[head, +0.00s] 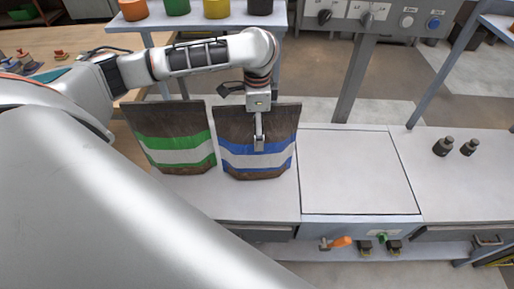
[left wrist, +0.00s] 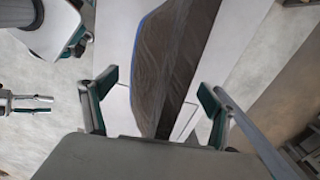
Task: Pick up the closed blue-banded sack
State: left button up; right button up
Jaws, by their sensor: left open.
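The closed blue-banded sack (head: 235,160) stands upright on the pale counter, dark brown with a white band between two blue stripes. My left gripper (head: 259,146) is in front of its upper right part in the head view, pointing down. In the left wrist view, the fingers of my left gripper (left wrist: 158,100) are spread, with the dark sack (left wrist: 165,65) showing between and beyond them. No grip on the sack shows; contact cannot be told.
A green-banded sack (head: 178,150) stands just left of the blue-banded one. A flat square plate (head: 355,170) lies to the right, with two small dark weights (head: 443,146) beyond it. A shelf with coloured pots (head: 216,9) and a control panel (head: 380,15) are behind.

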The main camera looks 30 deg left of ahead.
pick_arm(q)
jog(key=shift+f, duration=0.1)
jog(key=c, duration=1.7)
jog(key=shift+w+r, duration=0.1)
jog(key=shift+r, duration=0.15)
